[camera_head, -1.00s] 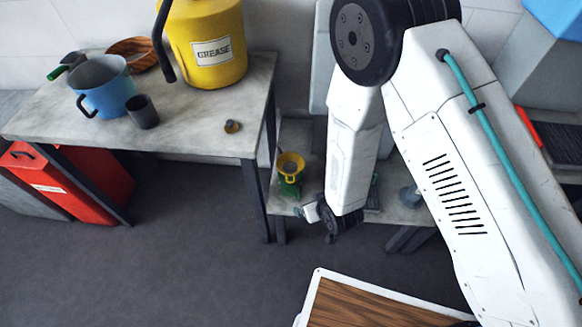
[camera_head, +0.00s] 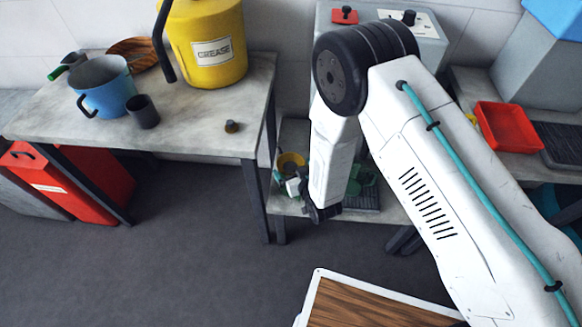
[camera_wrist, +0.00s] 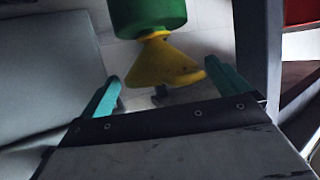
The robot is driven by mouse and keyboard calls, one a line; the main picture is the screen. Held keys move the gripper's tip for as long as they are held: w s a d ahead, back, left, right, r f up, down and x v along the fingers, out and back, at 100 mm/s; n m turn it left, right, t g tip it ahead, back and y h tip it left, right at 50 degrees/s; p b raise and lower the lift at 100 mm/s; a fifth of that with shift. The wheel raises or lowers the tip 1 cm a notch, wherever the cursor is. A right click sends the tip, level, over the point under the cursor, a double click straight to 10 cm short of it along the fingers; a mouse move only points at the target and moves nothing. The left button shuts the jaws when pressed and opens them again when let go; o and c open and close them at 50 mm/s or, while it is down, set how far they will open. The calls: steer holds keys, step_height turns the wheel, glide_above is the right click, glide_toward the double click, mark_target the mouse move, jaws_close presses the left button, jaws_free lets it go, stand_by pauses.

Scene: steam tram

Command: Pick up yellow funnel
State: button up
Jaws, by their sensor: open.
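The yellow funnel (camera_head: 291,161) stands in or on a green container on the lower shelf, right of the workbench's front leg. My arm partly hides it in the head view. In the wrist view the funnel (camera_wrist: 158,62) shows its cone, with its narrow end at the green container (camera_wrist: 148,15). My gripper (camera_wrist: 163,78) is open, and its teal fingers lie on either side of the funnel's wide end. They look apart from it, with nothing held. In the head view my gripper (camera_head: 293,187) is small and partly hidden beside the funnel.
The shelf (camera_head: 385,212) also carries green items on a dark tray behind my arm. The workbench (camera_head: 185,135) holds a blue pot (camera_head: 105,92), a dark cup (camera_head: 142,111) and a yellow grease can (camera_head: 205,45). A red tray (camera_head: 507,126) lies at right.

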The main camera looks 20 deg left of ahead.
mark_target(294, 172)
steer(key=shift+w+a+f, duration=0.1)
steer(key=shift+w, duration=0.05)
steer(key=c, duration=0.9)
steer(key=shift+r, duration=0.65)
step_height(294, 172, up, 2)
steer(key=shift+r, duration=0.2)
steer(key=s+d, duration=0.3)
steer(key=d, duration=0.4)
steer(key=s+d+r, duration=0.1)
steer(key=s+d, duration=0.3)
steer(key=d, duration=0.3)
steer(key=shift+d+r, duration=0.15)
steer(key=shift+r, duration=0.05)
steer(key=shift+s+r, duration=0.1)
steer(key=shift+r, duration=0.05)
